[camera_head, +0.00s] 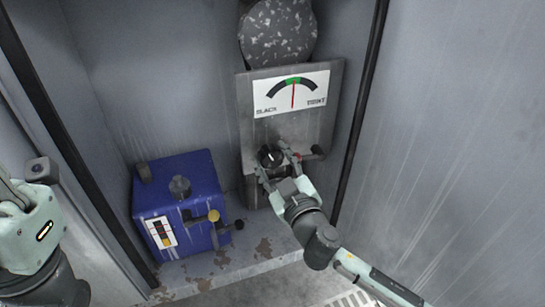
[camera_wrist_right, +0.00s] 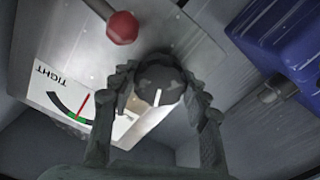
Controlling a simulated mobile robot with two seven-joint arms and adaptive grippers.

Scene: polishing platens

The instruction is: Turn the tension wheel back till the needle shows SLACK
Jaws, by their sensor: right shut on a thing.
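The tension wheel is a dark round knob (camera_head: 270,156) with a white mark, on a grey metal panel (camera_head: 245,120). My right gripper (camera_head: 277,161) is shut on the wheel, with one finger on either side of it. In the right wrist view the wheel (camera_wrist_right: 157,78) sits between the fingers. The gauge (camera_head: 291,93) above it has a black arc with a green middle, SLACK at left and TIGHT at right. Its red needle (camera_head: 293,97) points nearly straight up at the green part. Part of the gauge (camera_wrist_right: 75,105) shows in the right wrist view. My left gripper is out of view.
A lever with a red ball (camera_wrist_right: 122,27) stands close beside the right gripper. A blue box (camera_head: 180,205) with a yellow knob (camera_head: 214,215) stands at left. A speckled grey disc (camera_head: 278,30) is above the panel. Walls enclose both sides.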

